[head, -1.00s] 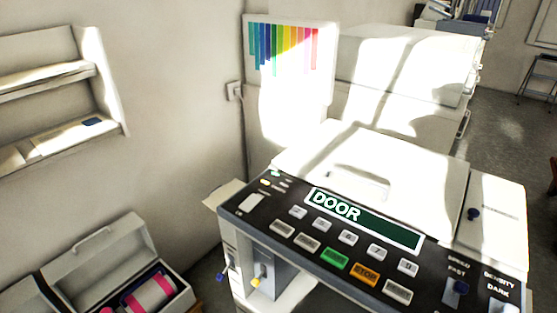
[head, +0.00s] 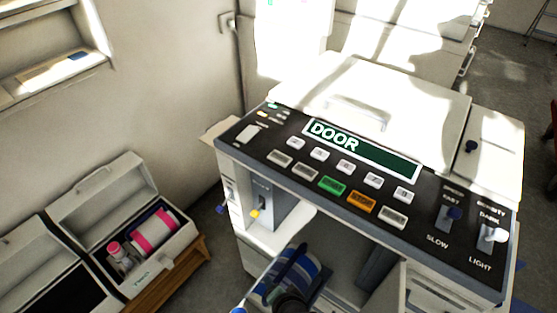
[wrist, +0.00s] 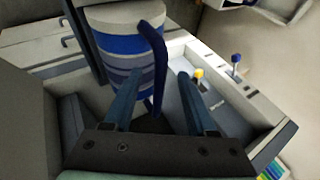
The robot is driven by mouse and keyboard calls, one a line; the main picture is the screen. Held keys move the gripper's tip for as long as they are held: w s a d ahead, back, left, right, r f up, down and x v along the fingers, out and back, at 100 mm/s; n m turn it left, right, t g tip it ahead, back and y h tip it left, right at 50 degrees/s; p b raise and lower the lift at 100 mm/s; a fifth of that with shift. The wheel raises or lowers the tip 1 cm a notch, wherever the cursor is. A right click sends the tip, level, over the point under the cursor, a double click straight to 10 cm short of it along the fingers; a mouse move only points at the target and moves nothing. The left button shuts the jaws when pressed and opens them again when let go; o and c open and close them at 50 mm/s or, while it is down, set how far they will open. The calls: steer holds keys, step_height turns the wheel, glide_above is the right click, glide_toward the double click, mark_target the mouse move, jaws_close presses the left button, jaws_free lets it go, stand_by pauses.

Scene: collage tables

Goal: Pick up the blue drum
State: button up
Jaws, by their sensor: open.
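The blue drum (head: 308,262), pale with blue bands, shows at the open front of the copier-like machine (head: 345,110), low in the head view. My gripper partly hides it there. In the wrist view the drum (wrist: 122,47) stands at top centre, with a dark blue curved handle (wrist: 157,45) on its right side. My gripper (wrist: 157,76) is open, one finger on each side of the handle's lower part. I cannot tell whether either finger touches it.
The machine's display reads DOOR. A yellow-tipped lever (head: 254,213) is inside the opening's left side. An open case (head: 172,262) with a pink-banded drum (head: 155,232) sits on a wooden stand at left. Another open case (head: 40,270) is beside it.

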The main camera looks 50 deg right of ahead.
steer(key=shift+x, duration=1.8)
jaws_close()
steer(key=shift+w+d+r, duration=0.15)
steer(key=shift+r, duration=0.15)
